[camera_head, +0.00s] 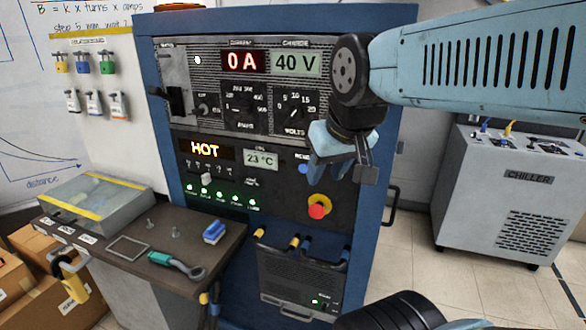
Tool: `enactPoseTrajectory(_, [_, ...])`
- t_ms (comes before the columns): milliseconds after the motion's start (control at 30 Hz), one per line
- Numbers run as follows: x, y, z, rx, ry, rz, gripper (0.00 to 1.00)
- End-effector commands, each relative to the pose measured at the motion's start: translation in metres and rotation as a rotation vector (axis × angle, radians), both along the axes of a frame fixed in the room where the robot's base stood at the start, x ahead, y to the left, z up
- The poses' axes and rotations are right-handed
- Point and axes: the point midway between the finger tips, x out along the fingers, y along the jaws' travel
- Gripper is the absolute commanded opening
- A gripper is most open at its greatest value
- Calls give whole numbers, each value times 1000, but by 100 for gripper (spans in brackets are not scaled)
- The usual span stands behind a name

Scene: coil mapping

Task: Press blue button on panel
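The blue panel cabinet (245,278) stands in the middle of the view, its black front carrying displays and controls. A small round blue button (304,168) shows on the lower panel, just left of my gripper. A partly covered label sits above it. My gripper (338,180) hangs in front of the panel's right side, fingers pointing down, close to the button in the picture. Whether it touches the panel is unclear. The finger gap is hard to make out, and I see nothing held. The gripper hides the panel area right of the button.
A red knob on a yellow base (317,209) sits below my gripper. Displays read 0 A (243,62), 40 V (296,62) and HOT (206,149). A shelf (122,258) with tools projects at lower left. A chiller (505,215) stands right; floor between is clear.

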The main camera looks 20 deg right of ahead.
Motion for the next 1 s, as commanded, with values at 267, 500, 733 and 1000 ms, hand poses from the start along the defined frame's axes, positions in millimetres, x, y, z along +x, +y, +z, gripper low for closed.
enactPoseTrajectory(267, [0, 0, 0, 0, 0, 0, 12])
enactPoseTrajectory(500, [0, 0, 0, 0, 0, 0, 0])
enactPoseTrajectory(733, [0, 0, 0, 0, 0, 0, 0])
enactPoseTrajectory(1000, [0, 0, 0, 0, 0, 0, 0])
